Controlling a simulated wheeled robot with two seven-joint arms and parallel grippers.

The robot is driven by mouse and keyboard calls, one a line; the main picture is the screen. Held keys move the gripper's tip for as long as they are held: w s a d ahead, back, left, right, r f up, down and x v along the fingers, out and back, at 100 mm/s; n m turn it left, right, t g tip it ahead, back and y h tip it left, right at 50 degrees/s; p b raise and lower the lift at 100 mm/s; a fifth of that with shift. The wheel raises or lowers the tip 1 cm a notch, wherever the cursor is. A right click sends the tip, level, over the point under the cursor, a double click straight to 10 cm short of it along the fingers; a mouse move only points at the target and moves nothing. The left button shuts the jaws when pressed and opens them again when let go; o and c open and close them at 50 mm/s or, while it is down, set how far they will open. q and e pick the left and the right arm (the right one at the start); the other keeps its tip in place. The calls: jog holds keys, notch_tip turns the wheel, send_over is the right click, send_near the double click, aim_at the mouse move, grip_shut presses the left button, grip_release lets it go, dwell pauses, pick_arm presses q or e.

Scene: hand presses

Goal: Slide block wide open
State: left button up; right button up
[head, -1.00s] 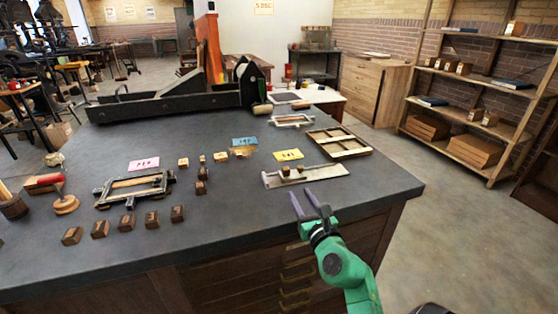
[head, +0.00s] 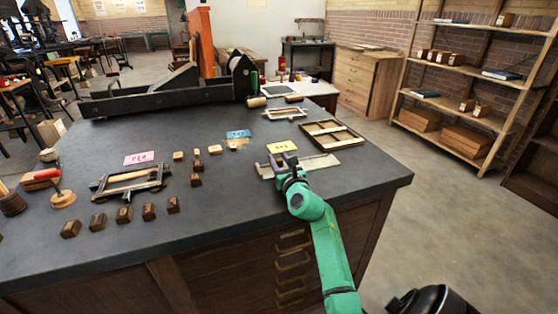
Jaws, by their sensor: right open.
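A flat metal tray (head: 347,161) with a low rim lies near the right end of the dark bench top, in front of a yellow card (head: 281,147). My right gripper (head: 283,161) is open over the left half of this tray, its fingers pointing away from me. The small sliding block on the tray is mostly hidden behind the fingers. I cannot tell whether the fingers touch it. My left gripper is not in view.
A wooden frame tray (head: 333,135) lies just behind the metal tray. A metal frame (head: 130,181), a pink card (head: 139,158), a blue card (head: 238,134) and several small wooden blocks lie to the left. A long black press (head: 150,99) stands behind.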

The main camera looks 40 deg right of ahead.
grip_shut()
dwell(1.3)
